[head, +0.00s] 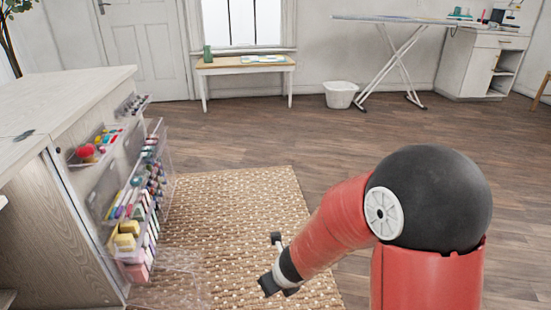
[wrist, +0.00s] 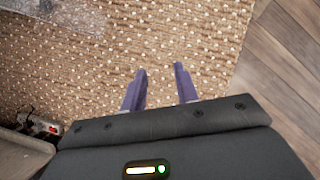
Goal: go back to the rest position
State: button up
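My gripper (wrist: 160,72) shows in the wrist view with its two fingers apart and nothing between them. It points down over the woven rug. In the head view my gripper (head: 270,264) is a dark shape at the end of my red arm, above the rug and to the right of the cabinet; its fingertips are hard to make out there. My arm is bent and reaches to the left from the lower right of the picture.
The sewing cabinet (head: 75,200) stands at the left, with clear bins of spools and supplies (head: 140,200) on its side. A woven rug (head: 235,195) lies beside it. A bench (head: 245,67), white basket (head: 340,93) and ironing board (head: 395,20) stand far back. The wooden floor between is clear.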

jog(key=s+d+r+n+t+y+p, duration=0.1)
jog(key=s+r+n+p, duration=0.1)
jog(key=r+n, duration=0.65)
jog(key=s+d+r+n+y+p, duration=0.1)
jog(key=s+r+n, duration=0.1)
jog(key=r+n, duration=0.65)
jog(key=s+d+r+n+h+p, duration=0.3)
jog(key=s+d+r+n+h, duration=0.1)
jog(key=s+d+r+n, duration=0.8)
jog(key=shift+s+d, duration=0.35)
jog(key=shift+d, duration=0.25)
